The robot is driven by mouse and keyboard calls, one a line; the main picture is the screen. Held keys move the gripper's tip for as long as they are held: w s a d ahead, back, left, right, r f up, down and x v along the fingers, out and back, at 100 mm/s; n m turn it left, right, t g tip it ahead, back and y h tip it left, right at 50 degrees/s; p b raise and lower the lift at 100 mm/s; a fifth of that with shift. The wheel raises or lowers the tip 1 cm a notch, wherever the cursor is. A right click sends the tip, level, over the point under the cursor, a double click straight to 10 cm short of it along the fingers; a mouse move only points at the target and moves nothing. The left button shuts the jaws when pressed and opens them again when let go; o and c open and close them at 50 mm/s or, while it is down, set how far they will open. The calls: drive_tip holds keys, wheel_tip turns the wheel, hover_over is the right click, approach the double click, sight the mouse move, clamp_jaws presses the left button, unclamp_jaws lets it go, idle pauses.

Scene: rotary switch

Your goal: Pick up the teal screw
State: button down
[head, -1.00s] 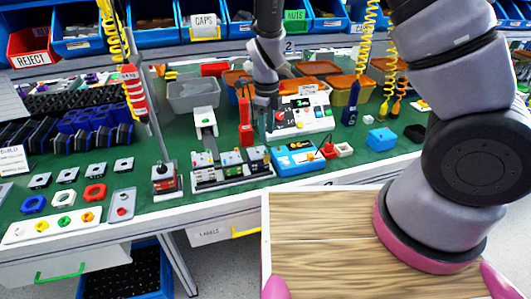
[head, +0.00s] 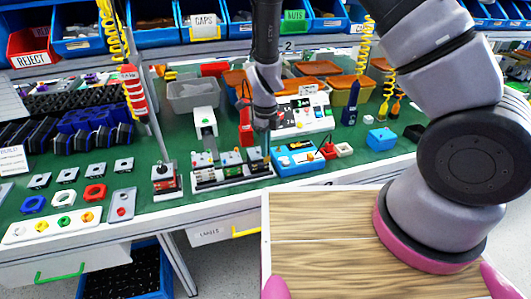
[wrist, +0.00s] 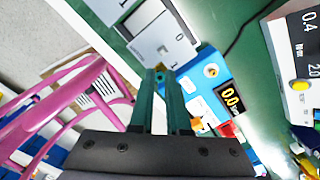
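I cannot make out a teal screw in either view; it may be hidden or too small to tell. My gripper (wrist: 161,72) points down over the green bench in the wrist view. Its two teal-looking fingers stand a little apart, and I see nothing clearly held between them. In the head view my gripper (head: 262,122) hangs above the bench, behind the blue device (head: 291,158) and the row of small modules on a white base (head: 232,180). The blue device also shows just right of the fingertips in the wrist view (wrist: 208,98).
A white instrument with a display (head: 304,115) stands close behind my gripper. A red bottle (head: 246,128) is just left of it. A light blue box (head: 381,139) sits to the right. A grey tray (head: 194,95) is farther back. Green surface is free between some items.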

drive_tip(key=shift+r, duration=0.1)
idle(0.3)
wheel_tip(320, 180, up, 10)
idle(0.4)
drive_tip(key=shift+r, duration=1.45)
